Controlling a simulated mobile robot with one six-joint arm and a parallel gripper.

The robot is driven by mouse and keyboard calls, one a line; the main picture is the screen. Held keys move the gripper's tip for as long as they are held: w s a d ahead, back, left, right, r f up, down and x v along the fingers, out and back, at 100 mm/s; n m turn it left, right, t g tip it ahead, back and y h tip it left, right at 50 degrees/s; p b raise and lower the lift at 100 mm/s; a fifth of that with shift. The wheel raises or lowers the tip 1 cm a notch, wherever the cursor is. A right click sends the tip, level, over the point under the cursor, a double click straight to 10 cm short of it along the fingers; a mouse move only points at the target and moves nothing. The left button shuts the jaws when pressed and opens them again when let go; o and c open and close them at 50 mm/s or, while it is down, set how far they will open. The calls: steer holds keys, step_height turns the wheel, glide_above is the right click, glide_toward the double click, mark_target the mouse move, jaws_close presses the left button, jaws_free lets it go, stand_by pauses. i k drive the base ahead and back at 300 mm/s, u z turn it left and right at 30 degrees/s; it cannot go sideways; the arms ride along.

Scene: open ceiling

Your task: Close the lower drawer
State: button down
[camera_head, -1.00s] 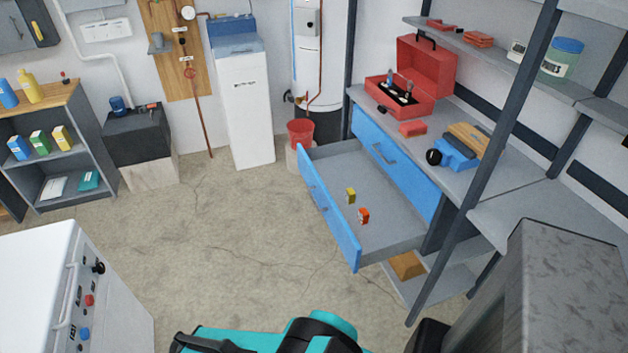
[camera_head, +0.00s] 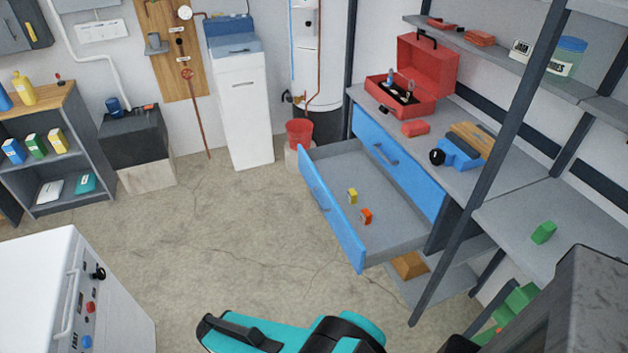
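The lower drawer (camera_head: 333,222) has a blue front with a grey handle. It is pulled far out of the bench, to the left and toward me. A yellow item (camera_head: 352,196) and an orange item (camera_head: 366,216) lie on its grey floor. The blue upper drawer (camera_head: 400,165) above it is shut. My teal and black arm shows at the bottom edge, apart from the drawer.
A grey bench (camera_head: 418,137) carries a red toolbox (camera_head: 415,75) and a blue tool (camera_head: 458,155). A dark post (camera_head: 480,165) stands right of the drawer. A red bucket (camera_head: 299,132) is behind its far end. Concrete floor (camera_head: 220,230) to the left is clear.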

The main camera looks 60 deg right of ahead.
mark_target(398, 226)
steer(key=z, duration=0.05)
steer(key=i, duration=1)
steer(key=u, duration=0.05)
